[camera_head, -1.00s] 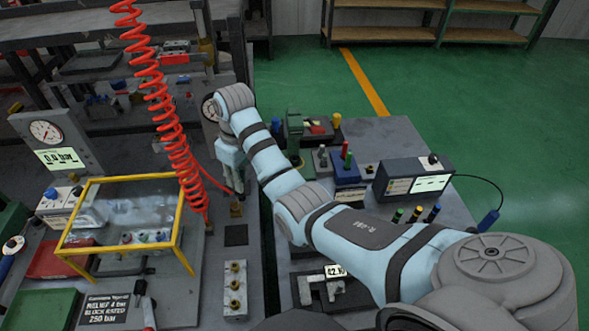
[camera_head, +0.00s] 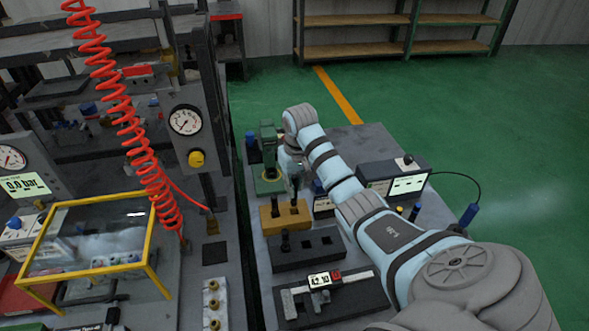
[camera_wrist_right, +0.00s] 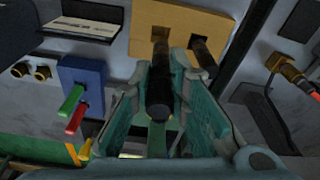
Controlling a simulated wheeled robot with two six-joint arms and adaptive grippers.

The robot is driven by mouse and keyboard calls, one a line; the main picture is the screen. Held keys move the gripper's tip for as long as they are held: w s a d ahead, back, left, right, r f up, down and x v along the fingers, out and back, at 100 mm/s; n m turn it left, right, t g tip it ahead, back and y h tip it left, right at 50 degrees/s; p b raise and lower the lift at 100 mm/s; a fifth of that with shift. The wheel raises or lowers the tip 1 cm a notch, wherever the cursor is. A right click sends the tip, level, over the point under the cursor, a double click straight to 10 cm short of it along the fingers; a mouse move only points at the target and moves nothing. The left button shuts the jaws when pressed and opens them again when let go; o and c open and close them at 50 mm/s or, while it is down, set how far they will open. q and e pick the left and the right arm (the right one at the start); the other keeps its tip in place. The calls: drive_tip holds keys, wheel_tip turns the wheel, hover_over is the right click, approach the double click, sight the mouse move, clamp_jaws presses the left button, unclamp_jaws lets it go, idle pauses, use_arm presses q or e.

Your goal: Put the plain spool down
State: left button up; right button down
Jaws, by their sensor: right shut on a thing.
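A dark cylindrical spool (camera_wrist_right: 158,95) is between the teal fingers of my right gripper (camera_wrist_right: 165,110), which is shut on it. The far end of this spool is over or in the ochre block (camera_wrist_right: 180,14); I cannot tell which. A second dark spool (camera_wrist_right: 204,52) is at the block, right of the held one in the wrist view. In the head view the ochre block (camera_head: 269,222) is on the right-hand bench, and my right gripper (camera_head: 295,182) points down at its back edge, partly hidden by its own arm. My left gripper is not in view.
A dark block (camera_head: 318,248) with a dark peg stands in front of the ochre block. A caliper (camera_head: 340,283) lies nearer on a dark tray. A green press (camera_head: 268,165) is behind. A box with a display (camera_head: 392,184) is to the right.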

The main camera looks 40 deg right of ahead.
sight(295, 205)
wheel_tip(295, 205, down, 6)
drive_tip(key=shift+f+b, duration=0.15)
drive_tip(key=shift+b, duration=0.25)
drive_tip(key=c, duration=1.5)
unclamp_jaws()
drive_tip(key=shift+c, duration=0.2)
wheel_tip(295, 205, up, 12)
drive_tip(key=s+p, duration=0.1)
drive_tip(key=p, duration=0.2)
drive_tip(key=shift+s+a, duration=0.2)
